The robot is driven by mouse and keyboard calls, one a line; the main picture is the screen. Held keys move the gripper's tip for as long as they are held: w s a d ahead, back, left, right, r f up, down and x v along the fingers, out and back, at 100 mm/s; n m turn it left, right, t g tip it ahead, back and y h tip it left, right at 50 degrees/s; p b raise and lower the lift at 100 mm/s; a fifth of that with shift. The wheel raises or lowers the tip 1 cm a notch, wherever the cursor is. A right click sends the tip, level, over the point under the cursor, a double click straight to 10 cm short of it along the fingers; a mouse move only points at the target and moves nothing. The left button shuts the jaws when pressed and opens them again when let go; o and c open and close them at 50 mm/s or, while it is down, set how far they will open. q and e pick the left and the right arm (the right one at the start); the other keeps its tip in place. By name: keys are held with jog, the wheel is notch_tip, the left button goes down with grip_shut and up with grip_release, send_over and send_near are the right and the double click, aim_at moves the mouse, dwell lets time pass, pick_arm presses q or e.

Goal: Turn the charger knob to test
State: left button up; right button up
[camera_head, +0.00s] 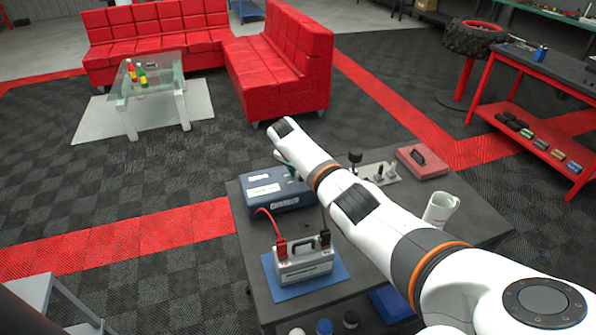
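The charger (262,199) is a blue box with pale labels at the back left of the dark workbench. A red cable and a dark cable run from it to a grey battery (305,266) with a red clamp (281,247) and a black clamp (324,238). My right arm reaches in from the lower right across the bench. Its far end is over the charger's right side. My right gripper (289,166) is mostly hidden behind the wrist, so its fingers cannot be made out. The charger knob is not visible. My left gripper is not in view.
The battery stands on a blue mat (334,281). A red case (421,161), a plate with levers (376,173) and a white cup (439,211) are on the bench beyond and beside my arm. Bottle tops show at the front edge. Red sofas stand behind.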

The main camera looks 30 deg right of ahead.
jog(key=shift+s+d+f, duration=0.15)
jog(key=shift+s+f, duration=0.3)
jog(key=shift+s, duration=0.25)
jog(key=shift+f+g, duration=0.1)
jog(key=shift+g, duration=0.2)
jog(key=shift+w+r, duration=0.1)
jog(key=shift+r, duration=0.35)
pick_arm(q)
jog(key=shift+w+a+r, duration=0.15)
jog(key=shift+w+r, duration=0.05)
pick_arm(e)
jog(key=v, duration=1.1)
